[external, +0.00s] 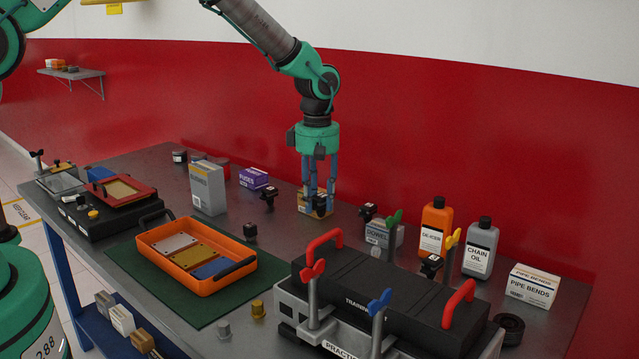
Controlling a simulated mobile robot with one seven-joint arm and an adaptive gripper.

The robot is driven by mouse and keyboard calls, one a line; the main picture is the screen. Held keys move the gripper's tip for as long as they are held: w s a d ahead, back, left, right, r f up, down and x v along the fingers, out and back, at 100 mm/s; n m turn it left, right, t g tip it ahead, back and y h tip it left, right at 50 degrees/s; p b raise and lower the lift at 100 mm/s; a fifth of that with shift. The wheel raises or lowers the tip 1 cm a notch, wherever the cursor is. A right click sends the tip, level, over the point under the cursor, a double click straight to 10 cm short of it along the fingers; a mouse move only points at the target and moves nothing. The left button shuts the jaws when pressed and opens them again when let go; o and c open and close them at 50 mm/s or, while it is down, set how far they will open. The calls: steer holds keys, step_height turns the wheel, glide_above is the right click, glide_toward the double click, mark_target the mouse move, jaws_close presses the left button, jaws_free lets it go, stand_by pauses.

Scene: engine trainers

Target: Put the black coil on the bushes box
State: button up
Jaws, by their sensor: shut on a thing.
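My gripper (318,198) points straight down at the back middle of the bench, its fingers closed around a small black coil (320,205). A tan and white box (304,205) sits directly beneath and around the fingertips; its label is hidden, so I cannot confirm that it is the bushes box. The coil appears at the box's top, but I cannot tell whether it touches it. Similar small black parts stand left of the gripper (268,197) and right of it (367,211).
A purple fuses box (254,178) and a grey box (207,188) stand to the left. A grey dowel box (383,234), a silicon bottle (435,228) and a chain oil bottle (481,248) stand right. An orange tray (160,262) and a black trainer (390,290) fill the front.

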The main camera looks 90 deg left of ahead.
steer(key=shift+s+a+r, duration=0.2)
steer(key=shift+s+a, duration=0.15)
steer(key=s+a+r+p, duration=0.3)
steer(key=s+a, duration=0.1)
steer(key=s, duration=0.9)
steer(key=s+a+r+p, duration=0.3)
steer(key=s+a+p, duration=0.1)
steer(key=s, duration=0.9)
steer(key=s+a+r+p, duration=0.3)
steer(key=s+a+p, duration=0.1)
steer(key=s, duration=0.9)
steer(key=shift+s+a+r+n, duration=0.15)
steer(key=shift+a+n, duration=0.25)
steer(key=shift+a, duration=0.05)
steer(key=shift+a, duration=0.1)
glide_toward(204, 166)
steer(key=shift+s+d+f, duration=0.2)
steer(key=shift+d+f, duration=0.15)
steer(key=shift+d, duration=0.15)
steer(key=shift+w+a+f, duration=0.1)
steer(key=shift+w+a, duration=0.1)
steer(key=shift+a, duration=0.2)
steer(key=shift+f, duration=1.7)
